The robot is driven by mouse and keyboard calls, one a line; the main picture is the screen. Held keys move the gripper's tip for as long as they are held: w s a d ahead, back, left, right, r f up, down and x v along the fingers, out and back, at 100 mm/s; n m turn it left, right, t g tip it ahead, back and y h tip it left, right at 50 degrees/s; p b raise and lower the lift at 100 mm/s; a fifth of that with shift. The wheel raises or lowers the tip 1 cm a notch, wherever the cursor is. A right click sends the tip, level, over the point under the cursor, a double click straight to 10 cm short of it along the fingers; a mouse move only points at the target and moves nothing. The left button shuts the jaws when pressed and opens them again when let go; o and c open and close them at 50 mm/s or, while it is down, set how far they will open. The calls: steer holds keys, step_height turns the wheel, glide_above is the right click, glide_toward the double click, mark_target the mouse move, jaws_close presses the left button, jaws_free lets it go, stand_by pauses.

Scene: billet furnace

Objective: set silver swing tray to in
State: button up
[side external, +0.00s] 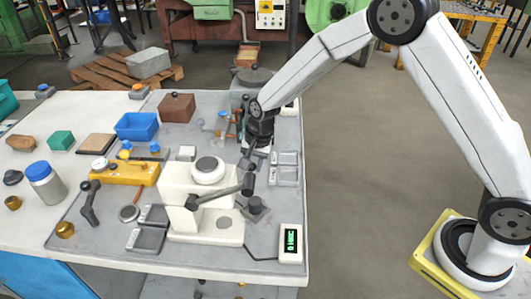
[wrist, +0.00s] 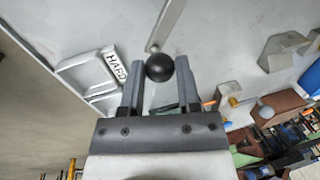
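My gripper (side external: 250,162) points down just behind the white bench device (side external: 203,225). In the wrist view its two fingers (wrist: 157,72) are apart, with a black ball knob (wrist: 159,67) between their tips. A narrow gap shows on each side of the knob, so the fingers do not look closed on it. A thin silver bar (wrist: 170,25) runs from the knob to the top edge of the wrist view. Its far end is cut off there, and I cannot tell which tray it belongs to. The knob is not clear in the side view.
A grey two-part tray (side external: 286,170) lies right of my gripper; it reads HARD in the wrist view (wrist: 88,72). Another such tray (side external: 147,238) is front left. A dark lever (side external: 222,195) crosses the device. A display (side external: 290,243) stands at the table's front right corner.

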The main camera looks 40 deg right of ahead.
steer(key=o, duration=0.3)
steer(key=shift+o, duration=0.2)
steer(key=shift+r, duration=0.15)
step_height(320, 180, up, 8)
steer(key=s+d, duration=0.1)
steer(key=shift+f, duration=0.25)
steer(key=shift+c, duration=0.2)
